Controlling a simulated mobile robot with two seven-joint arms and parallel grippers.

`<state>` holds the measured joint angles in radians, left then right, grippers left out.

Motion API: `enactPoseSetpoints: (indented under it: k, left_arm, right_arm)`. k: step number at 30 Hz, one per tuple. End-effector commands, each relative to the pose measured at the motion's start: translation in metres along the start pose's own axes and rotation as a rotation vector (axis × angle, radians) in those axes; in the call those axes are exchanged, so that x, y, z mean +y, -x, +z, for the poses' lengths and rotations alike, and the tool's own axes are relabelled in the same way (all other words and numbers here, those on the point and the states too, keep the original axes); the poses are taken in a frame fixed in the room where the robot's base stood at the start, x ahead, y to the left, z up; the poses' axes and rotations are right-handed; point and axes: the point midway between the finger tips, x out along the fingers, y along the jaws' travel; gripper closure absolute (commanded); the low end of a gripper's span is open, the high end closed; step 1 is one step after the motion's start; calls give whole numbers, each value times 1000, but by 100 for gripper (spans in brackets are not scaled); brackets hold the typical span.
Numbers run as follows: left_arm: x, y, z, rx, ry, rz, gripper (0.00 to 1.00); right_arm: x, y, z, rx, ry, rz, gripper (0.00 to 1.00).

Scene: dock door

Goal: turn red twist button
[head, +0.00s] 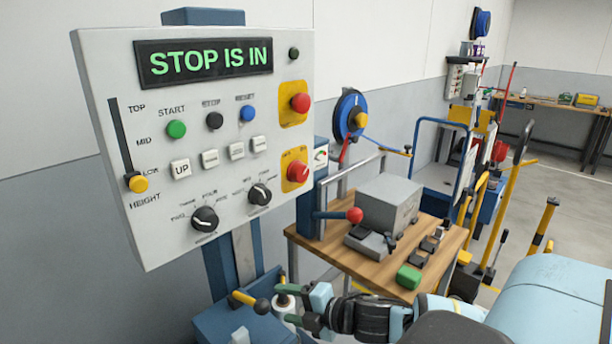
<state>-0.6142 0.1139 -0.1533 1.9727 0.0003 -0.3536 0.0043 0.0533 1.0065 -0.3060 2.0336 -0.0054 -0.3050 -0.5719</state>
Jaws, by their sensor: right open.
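The grey control panel (100,75) stands at the left, with a lit display (204,62) reading "STOP IS IN". Two red buttons sit on yellow plates at its right edge. The lower red button (297,172) has pale markings on its face and looks like the twist button. The upper red button (300,103) is a plain round knob. My right gripper (284,303) is open, low in front of the panel's post, well below both red buttons and apart from them. My left gripper is out of view.
The panel also carries dark rotary knobs (205,219), coloured push buttons and a yellow-knobbed slider (138,184). A red-ball lever (354,215) sticks out near a wooden table (400,285) holding a grey box (390,205). A black-knobbed yellow handle (245,299) is close beside my right gripper.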

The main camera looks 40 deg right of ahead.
Motion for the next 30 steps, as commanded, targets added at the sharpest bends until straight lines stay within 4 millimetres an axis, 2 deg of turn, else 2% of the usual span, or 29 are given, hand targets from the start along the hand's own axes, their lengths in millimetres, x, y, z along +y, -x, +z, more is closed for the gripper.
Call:
enactPoseSetpoints:
  k: [1,5,11,17,21,25,30]
  left_arm:
    - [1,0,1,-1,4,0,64]
    - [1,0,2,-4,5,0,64]
    - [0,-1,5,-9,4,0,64]
    - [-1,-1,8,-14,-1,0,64]
    - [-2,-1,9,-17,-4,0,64]
    - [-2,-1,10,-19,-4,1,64]
    - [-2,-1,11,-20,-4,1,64]
  right_arm:
    - [25,-1,11,-1,103,21,38]
    - [83,3,33,-18,354,63,38]
    - [174,23,63,-81,734,115,38]
    - [263,62,87,-190,1097,139,38]
    - [318,98,99,-286,1326,133,38]
    - [355,127,106,-364,1480,117,38]
    - [378,149,109,-421,1579,101,38]
